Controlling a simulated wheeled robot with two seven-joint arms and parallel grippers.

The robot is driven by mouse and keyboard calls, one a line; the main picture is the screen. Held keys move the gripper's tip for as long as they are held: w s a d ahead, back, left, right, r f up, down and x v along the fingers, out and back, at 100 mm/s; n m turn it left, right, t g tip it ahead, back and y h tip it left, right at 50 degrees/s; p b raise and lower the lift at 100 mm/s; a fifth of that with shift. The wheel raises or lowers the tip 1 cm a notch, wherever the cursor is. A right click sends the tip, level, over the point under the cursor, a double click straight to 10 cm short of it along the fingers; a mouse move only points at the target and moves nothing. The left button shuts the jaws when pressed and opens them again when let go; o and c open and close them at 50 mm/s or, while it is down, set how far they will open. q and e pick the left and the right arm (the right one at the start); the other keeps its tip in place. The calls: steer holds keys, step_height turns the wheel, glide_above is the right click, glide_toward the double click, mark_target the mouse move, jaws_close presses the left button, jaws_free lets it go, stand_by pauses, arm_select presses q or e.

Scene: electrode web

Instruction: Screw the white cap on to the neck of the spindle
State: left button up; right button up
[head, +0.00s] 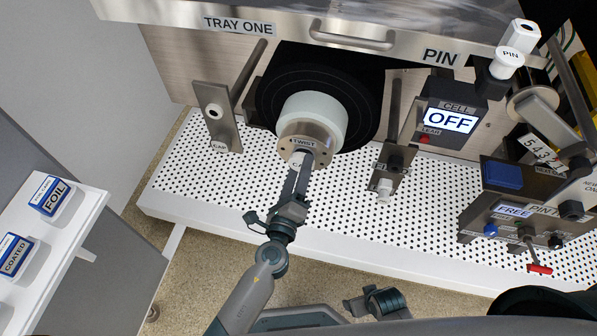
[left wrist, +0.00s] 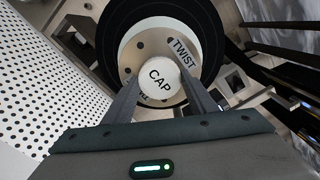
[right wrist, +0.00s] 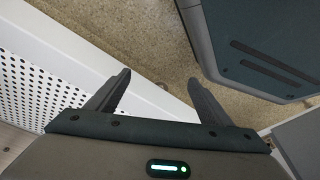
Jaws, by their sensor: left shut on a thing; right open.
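The white cap (left wrist: 159,79), lettered CAP, sits between the fingers of my left gripper (left wrist: 163,95), at the centre of the spindle's front face. In the head view the cap (head: 297,159) is partly hidden by my left gripper (head: 297,172), which is shut on it. The spindle's metal face (head: 309,132), lettered TWIST, fronts a pale roll (head: 318,108) on a large black disc. The neck is hidden behind the cap, so I cannot tell how far on the cap is. My right gripper (right wrist: 160,95) is open and empty, over the floor near the white perforated deck.
A metal bracket (head: 217,120) stands left of the spindle, and another post with a white tip (head: 385,187) stands right. The CELL box (head: 450,115) reads OFF. A FREE box (head: 510,212) stands far right. FOIL and COATED boxes lie on a left shelf (head: 70,240).

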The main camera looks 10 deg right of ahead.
arm_select(q)
steer(key=o, duration=1.3)
steer(key=shift+w, duration=0.1)
steer(key=shift+c, duration=0.2)
arm_select(e)
steer(key=shift+r, duration=0.1)
arm_select(q)
steer(key=b+v, duration=0.4)
steer(key=v, duration=1.3)
steer(key=shift+s, duration=0.2)
arm_select(e)
steer(key=w+v, duration=0.3)
steer(key=v, duration=1)
steer(key=shift+a+r, duration=0.45)
steer(key=shift+r, duration=0.2)
